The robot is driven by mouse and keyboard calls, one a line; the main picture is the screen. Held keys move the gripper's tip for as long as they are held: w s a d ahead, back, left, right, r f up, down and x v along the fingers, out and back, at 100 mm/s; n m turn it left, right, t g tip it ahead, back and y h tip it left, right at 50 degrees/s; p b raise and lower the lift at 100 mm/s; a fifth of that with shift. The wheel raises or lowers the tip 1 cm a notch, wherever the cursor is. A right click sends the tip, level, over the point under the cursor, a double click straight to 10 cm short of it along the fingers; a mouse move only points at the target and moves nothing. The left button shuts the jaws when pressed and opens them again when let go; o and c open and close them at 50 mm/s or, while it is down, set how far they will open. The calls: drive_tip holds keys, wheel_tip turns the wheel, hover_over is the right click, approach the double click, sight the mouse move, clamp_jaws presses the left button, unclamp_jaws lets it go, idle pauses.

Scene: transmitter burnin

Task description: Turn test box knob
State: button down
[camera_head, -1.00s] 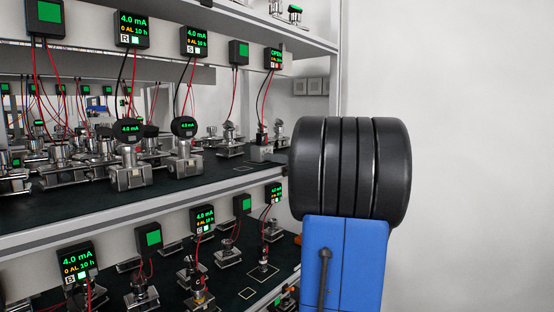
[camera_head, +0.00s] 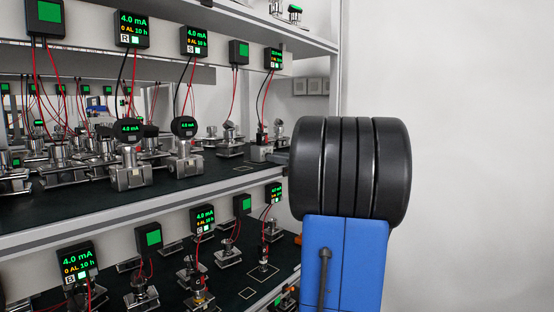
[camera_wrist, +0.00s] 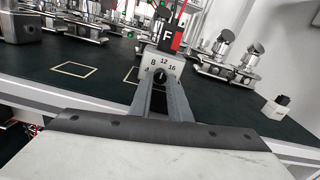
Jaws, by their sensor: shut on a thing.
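The test box (camera_wrist: 161,66) is a small pale box with 8, 12 and 16 printed on its face around a dark knob (camera_wrist: 160,77). A red-and-black piece marked F stands behind it. My gripper (camera_wrist: 160,86) is shut on the knob, its two grey fingers covering much of it. In the head view, the test box (camera_head: 258,153) sits at the right end of the middle shelf, with my gripper (camera_head: 279,158) against its right side. The knob is hidden there. A display (camera_head: 273,58) above the box shows small green text that I cannot read surely.
The dark middle shelf (camera_head: 110,204) holds several metal transmitters, such as one with a round display (camera_head: 184,127). Red and black wires hang from the displays above. In the wrist view, a small white block (camera_wrist: 276,107) stands at the right. Bare shelf lies left of the box.

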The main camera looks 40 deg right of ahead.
drive_tip(key=c, duration=1.6)
unclamp_jaws()
drive_tip(key=shift+c, duration=0.2)
drive_tip(key=s+d, duration=0.1)
drive_tip(key=s, duration=1.6)
drive_tip(key=shift+s+d, duration=0.15)
drive_tip(key=shift+s, duration=0.05)
